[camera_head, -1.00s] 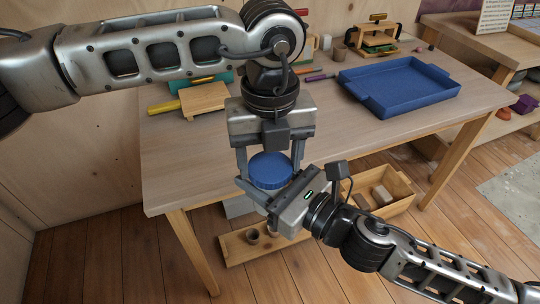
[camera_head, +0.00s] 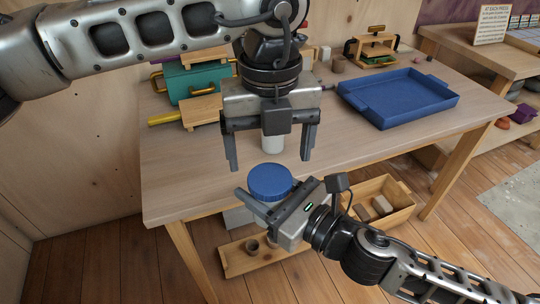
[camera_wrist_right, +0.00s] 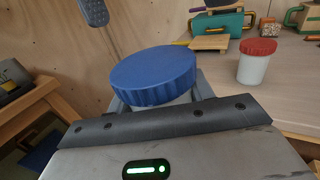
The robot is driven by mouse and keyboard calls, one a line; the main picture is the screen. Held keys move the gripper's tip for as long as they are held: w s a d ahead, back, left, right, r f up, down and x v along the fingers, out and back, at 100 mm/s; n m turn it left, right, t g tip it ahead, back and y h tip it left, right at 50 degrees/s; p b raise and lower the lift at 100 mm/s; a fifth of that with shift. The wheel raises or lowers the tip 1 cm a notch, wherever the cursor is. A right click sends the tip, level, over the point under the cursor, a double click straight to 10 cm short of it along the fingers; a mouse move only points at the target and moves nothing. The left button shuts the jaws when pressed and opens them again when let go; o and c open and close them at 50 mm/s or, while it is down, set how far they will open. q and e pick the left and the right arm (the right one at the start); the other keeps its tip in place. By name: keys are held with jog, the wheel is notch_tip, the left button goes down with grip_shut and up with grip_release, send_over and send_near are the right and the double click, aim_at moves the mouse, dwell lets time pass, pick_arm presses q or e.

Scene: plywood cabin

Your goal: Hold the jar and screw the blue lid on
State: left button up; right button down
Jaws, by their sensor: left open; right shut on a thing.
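The blue lid (camera_head: 270,182) sits on top of the jar in my right gripper (camera_head: 276,200). The fingers and palm hide most of the jar. My right gripper is shut on the jar in front of the table's near edge. My left gripper (camera_head: 270,163) is open and empty just above the lid, fingers pointing down, clear of it. How tightly the lid sits cannot be seen.
A white jar (camera_head: 272,144) stands on the table behind my left gripper; the right wrist view shows its red lid (camera_wrist_right: 260,47). A blue tray (camera_head: 400,97) lies at right, a teal box (camera_head: 196,84) at back left. A wooden crate (camera_head: 384,200) is below the table.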

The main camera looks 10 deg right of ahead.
aim_at(270, 178)
pick_arm(q)
jog(key=shift+c, duration=0.5)
notch_tip(270, 178, up, 4)
jog(key=shift+f+n, duration=0.25)
jog(key=shift+n, duration=0.75)
jog(key=shift+f, duration=0.1)
jog(key=shift+f, duration=3.95)
jog(key=c, duration=1)
jog(key=m, duration=0.3)
